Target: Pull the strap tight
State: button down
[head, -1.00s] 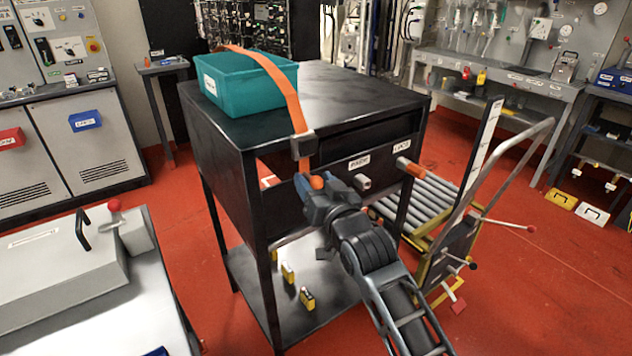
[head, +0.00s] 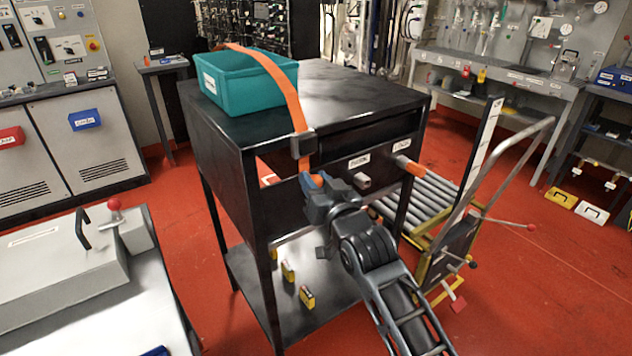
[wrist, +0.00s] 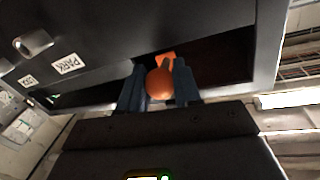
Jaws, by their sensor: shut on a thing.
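The orange strap (head: 283,82) runs over the teal bin (head: 247,100) on top of the black cabinet, then down through a dark buckle (head: 303,144) at the cabinet's front edge. My gripper (head: 314,185) is below the buckle, in front of the cabinet face. It is shut on the orange rounded end of the strap (wrist: 160,84), which shows between the two blue-grey fingers in the wrist view. The strap between buckle and gripper is short and partly hidden by the gripper.
The black cabinet (head: 345,85) has a labelled front with a grey knob (head: 362,181) and an orange-tipped handle (head: 409,166) right of my gripper. Yellow batteries (head: 306,297) stand on its lower shelf. A roller cart (head: 440,190) is at right; a grey bench (head: 150,300) at front left.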

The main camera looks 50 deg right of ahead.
notch_tip(320, 180, down, 8)
jog(key=b, duration=0.5)
jog(key=shift+r, duration=0.2)
jog(key=c, duration=0.8)
grip_release()
jog(key=shift+b+v, duration=0.65)
jog(key=shift+v, duration=3.25)
